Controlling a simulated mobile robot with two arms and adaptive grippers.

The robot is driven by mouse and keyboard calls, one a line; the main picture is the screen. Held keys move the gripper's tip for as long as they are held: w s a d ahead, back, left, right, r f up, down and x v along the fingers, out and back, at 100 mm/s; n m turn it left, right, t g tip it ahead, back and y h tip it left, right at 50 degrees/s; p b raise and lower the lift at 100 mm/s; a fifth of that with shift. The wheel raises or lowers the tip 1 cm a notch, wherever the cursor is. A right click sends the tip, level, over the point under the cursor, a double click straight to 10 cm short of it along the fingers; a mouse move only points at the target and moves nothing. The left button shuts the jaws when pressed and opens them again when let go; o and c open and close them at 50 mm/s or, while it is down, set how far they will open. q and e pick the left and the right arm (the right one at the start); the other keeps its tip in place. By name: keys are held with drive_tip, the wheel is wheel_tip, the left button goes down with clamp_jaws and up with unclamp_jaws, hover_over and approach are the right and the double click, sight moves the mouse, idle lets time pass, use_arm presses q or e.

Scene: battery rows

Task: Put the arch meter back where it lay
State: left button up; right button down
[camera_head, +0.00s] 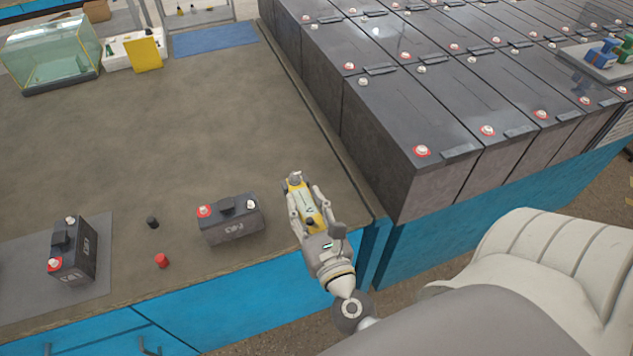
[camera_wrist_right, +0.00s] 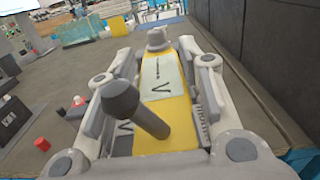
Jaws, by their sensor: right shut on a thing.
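The meter (camera_head: 312,216) is a yellow body with a pale label face and dark and light knobs. My right gripper (camera_head: 306,195) is shut on it, with a finger along each side. In the right wrist view the meter (camera_wrist_right: 178,112) fills the middle, its label marked "V". The gripper holds it over the bench's front right corner, right of a battery. I cannot tell whether the meter touches the bench top (camera_head: 180,120). A blue mat (camera_head: 215,38) lies bare at the back of the bench. My left gripper is not in view.
A small battery (camera_head: 230,222) stands left of the gripper, with a black cap (camera_head: 152,222) and red cap (camera_head: 162,261) nearby. Another battery stands on a grey mat (camera_head: 100,228). Rows of large batteries (camera_head: 410,120) rise on the right. A glass tank (camera_head: 50,55) stands back left. Mid-bench is clear.

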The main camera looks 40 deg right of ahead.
drive_tip(key=shift+w+d+f, duration=0.15)
drive_tip(key=shift+w+f, duration=0.05)
drive_tip(key=shift+f, duration=0.6)
drive_tip(key=w+d+f+b, duration=0.1)
drive_tip(key=w+d+f, duration=0.1)
drive_tip(key=w+f, duration=0.1)
drive_tip(key=w+d+f+b, duration=0.2)
drive_tip(key=w+d+f, duration=0.1)
drive_tip(key=w+d+f+b, duration=0.2)
drive_tip(key=w+d+f, duration=0.1)
drive_tip(key=shift+w+d, duration=0.25)
drive_tip(key=shift+w, duration=0.15)
drive_tip(key=shift+w+d+f+b, duration=0.2)
drive_tip(key=shift+f+b, duration=0.25)
drive_tip(key=shift+b, duration=0.2)
wheel_tip(320, 180, down, 3)
drive_tip(key=b, duration=0.2)
drive_tip(key=shift+w+d+b, duration=0.1)
drive_tip(key=shift+b, duration=0.3)
drive_tip(key=shift+f, duration=0.2)
drive_tip(key=c, duration=1)
unclamp_jaws()
